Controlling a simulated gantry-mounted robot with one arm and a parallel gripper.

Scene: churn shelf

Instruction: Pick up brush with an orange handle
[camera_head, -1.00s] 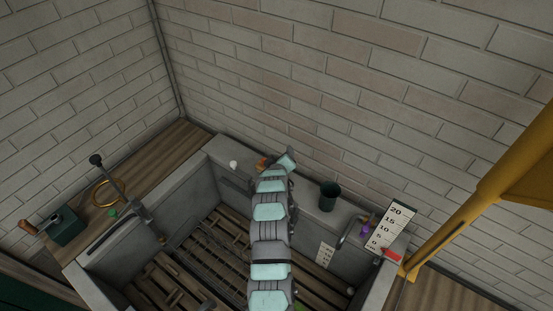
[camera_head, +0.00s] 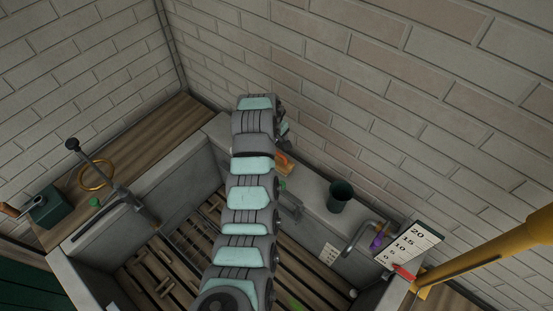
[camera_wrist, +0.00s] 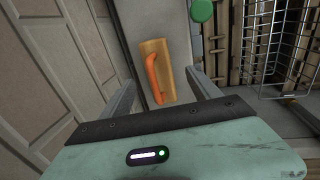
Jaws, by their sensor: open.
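The brush with an orange handle (camera_wrist: 154,78) lies on the grey ledge along the brick wall. In the wrist view its wooden block (camera_wrist: 159,58) sits ahead of my gripper (camera_wrist: 158,85), between the lines of the two fingers. My gripper is open and empty, and the brush looks apart from both fingers. In the head view the brush (camera_head: 284,163) shows just right of my arm, partly hidden by it. My gripper is mostly hidden there behind the arm.
A dark green cup (camera_head: 339,197) stands on the ledge to the right. A scale board (camera_head: 412,245) and purple item (camera_head: 377,241) are farther right. A green round object (camera_wrist: 202,10) and wire rack (camera_wrist: 278,45) show in the wrist view. Wooden slats (camera_head: 190,240) lie in the basin.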

